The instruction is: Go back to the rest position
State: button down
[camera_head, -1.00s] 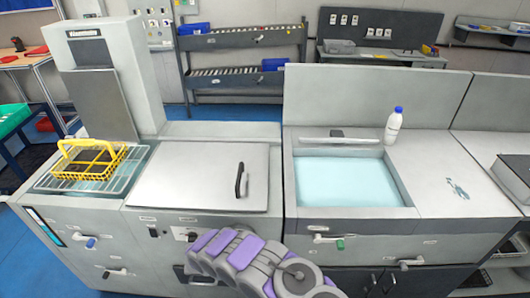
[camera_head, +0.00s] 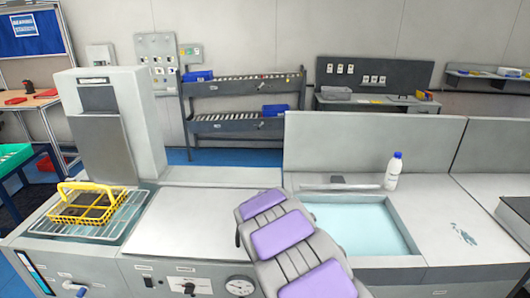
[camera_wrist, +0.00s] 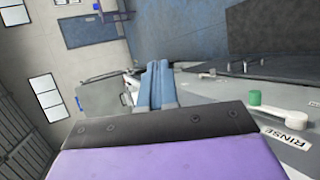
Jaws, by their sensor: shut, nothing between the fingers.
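My gripper (camera_wrist: 158,85) shows in the wrist view as two blue-grey fingers lying together, shut and empty. In the head view my arm, grey with purple pads, rises from the bottom middle in front of the counter. I cannot make out the fingers there. In the wrist view a white lever with a green tip (camera_wrist: 255,98) and a RINSE label (camera_wrist: 286,138) are to the right of the fingers, apart from them.
A yellow basket (camera_head: 88,206) sits on a rack at the left of the counter. A water-filled basin (camera_head: 350,226) is right of my arm, with a white, blue-capped bottle (camera_head: 393,172) behind it. Shelves (camera_head: 243,98) stand at the back wall.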

jog(key=s+r+y, duration=0.5)
jog(key=s, duration=0.6)
jog(key=s+a+n+t+y, duration=0.1)
jog(key=s+a+t+y, duration=0.1)
jog(key=s, duration=0.4)
jog(key=s+a+r+n+t+y, duration=0.1)
jog(key=s+a+n+t+y, duration=0.1)
jog(key=s+a+y, duration=0.2)
jog(key=s+a, duration=0.1)
jog(key=s, duration=0.1)
jog(key=shift+s+a+r, duration=0.15)
jog(key=shift+s+r, duration=0.15)
jog(key=shift+s, duration=0.05)
